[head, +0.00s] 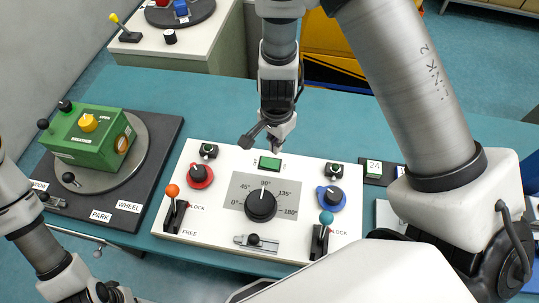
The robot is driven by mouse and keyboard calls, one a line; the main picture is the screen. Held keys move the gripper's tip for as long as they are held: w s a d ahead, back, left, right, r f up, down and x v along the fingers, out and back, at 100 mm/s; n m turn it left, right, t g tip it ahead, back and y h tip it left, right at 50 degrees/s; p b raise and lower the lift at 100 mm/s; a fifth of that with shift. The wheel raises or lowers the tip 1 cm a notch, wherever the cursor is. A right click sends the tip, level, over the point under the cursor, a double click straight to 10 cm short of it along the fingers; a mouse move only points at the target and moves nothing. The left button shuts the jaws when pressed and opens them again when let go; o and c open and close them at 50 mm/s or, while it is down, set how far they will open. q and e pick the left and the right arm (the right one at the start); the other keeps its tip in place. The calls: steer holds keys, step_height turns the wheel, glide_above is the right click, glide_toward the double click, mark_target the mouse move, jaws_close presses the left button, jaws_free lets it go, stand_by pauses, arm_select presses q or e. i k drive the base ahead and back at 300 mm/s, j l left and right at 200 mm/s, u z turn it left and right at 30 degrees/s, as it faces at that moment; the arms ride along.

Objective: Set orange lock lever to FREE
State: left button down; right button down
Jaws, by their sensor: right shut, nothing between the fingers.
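The orange lock lever (172,191) stands in a dark slot at the left of the white panel (218,236). Its orange ball is at the far end of the slot, on the LOCK side; the FREE label is by the near end. My right gripper (270,145) is shut and empty above the panel's far edge, near the green display (270,163). It is apart from the orange lever, to its right and farther back. My left arm comes in at the lower left, and its gripper is mostly cut off by the bottom edge.
A black dial (261,205) sits mid-panel, with a red knob (199,175) and a blue knob (331,196) on either side. A teal-ball lever (326,218) stands at the right. A green box (90,138) on a turntable stands left.

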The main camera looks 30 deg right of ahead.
mark_target(173, 190)
steer(key=k+j, duration=0.65)
steer(key=k, duration=0.25)
